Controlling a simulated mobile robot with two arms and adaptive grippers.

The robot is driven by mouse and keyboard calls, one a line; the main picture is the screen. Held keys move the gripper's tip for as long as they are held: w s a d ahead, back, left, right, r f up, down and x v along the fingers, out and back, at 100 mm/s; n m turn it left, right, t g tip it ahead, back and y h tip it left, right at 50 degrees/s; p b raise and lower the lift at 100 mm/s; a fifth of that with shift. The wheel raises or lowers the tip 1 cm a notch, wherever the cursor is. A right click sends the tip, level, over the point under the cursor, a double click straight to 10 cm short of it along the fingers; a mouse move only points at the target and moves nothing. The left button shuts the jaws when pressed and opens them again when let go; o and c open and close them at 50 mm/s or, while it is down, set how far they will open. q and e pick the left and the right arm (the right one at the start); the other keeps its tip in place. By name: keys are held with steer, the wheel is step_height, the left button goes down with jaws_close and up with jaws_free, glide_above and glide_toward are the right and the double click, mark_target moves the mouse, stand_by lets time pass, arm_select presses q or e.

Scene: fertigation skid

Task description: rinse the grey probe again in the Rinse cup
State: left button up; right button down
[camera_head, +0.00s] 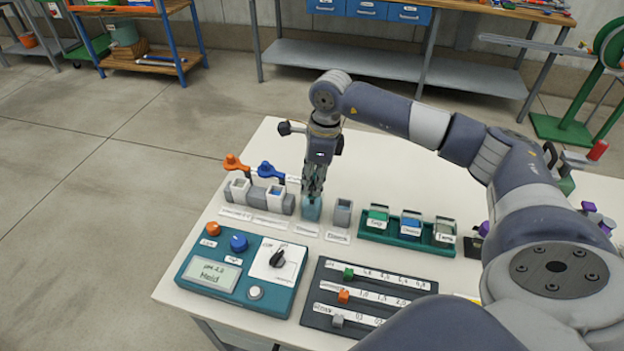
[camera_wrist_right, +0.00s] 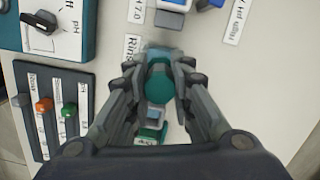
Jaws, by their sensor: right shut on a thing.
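My right gripper (camera_head: 313,192) points down over the Rinse cup (camera_head: 312,209), a small teal cup on the white table. Its fingers are shut on a slim thing, taken as the grey probe, which they largely hide. In the right wrist view the gripper (camera_wrist_right: 158,78) closes around a round teal shape beside the Rinse label (camera_wrist_right: 132,47). I cannot tell there how much is probe and how much is cup, nor how deep the probe's tip is. My left gripper is not in view.
A grey cup (camera_head: 342,212) and green tray (camera_head: 399,243) stand right. A teal meter box (camera_head: 212,274) and slider panel (camera_head: 325,308) lie in front.

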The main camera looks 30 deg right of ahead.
steer(key=shift+f, duration=0.45)
steer(key=shift+r, duration=0.2)
steer(key=shift+r+p, duration=0.35)
steer(key=shift+r, duration=0.35)
steer(key=shift+f, duration=0.1)
steer(key=shift+f+b, duration=0.75)
steer(key=shift+r, duration=0.1)
